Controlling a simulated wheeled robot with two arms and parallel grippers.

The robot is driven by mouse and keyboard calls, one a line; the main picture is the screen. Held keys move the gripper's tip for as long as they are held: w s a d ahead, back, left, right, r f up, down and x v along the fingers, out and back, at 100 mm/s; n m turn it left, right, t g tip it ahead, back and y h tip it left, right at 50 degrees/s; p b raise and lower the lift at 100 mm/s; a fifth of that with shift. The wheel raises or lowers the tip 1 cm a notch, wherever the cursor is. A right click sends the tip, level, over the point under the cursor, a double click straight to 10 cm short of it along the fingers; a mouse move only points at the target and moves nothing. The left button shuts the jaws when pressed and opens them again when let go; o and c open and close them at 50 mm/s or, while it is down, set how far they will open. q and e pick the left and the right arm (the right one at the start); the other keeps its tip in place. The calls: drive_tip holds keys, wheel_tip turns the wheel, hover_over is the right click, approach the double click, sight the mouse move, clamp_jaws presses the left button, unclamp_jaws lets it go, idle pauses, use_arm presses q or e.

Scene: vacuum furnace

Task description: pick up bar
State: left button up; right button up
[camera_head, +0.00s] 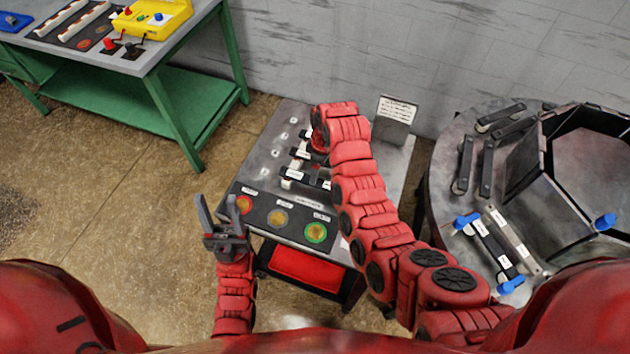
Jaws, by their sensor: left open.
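Several dark bars with pale end blocks (291,174) lie on the grey middle table (262,150), partly covered by my right arm. More grey bars (464,165) lie on the round table at the right; others there have blue ends (497,246). My left gripper (219,206) points up in front of the middle table's left front corner, open and empty, apart from the bars. My right arm reaches across the middle table from the lower right. Its end bends down beside the bars, and its gripper is hidden behind the arm.
A dark panel with red, yellow and green round buttons (278,217) is at the middle table's front. A white sign (397,110) stands at its back right. A dark open polygonal frame (566,122) stands on the round table (440,150). A green-legged bench (189,140) stands upper left. Floor at left is clear.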

drive_tip(key=f, duration=0.1)
drive_tip(key=f+p, duration=0.2)
drive_tip(key=shift+s+a, duration=0.2)
drive_tip(key=shift+a, duration=0.05)
drive_tip(key=shift+f, duration=0.75)
drive_tip(key=shift+c, duration=0.3)
clamp_jaws()
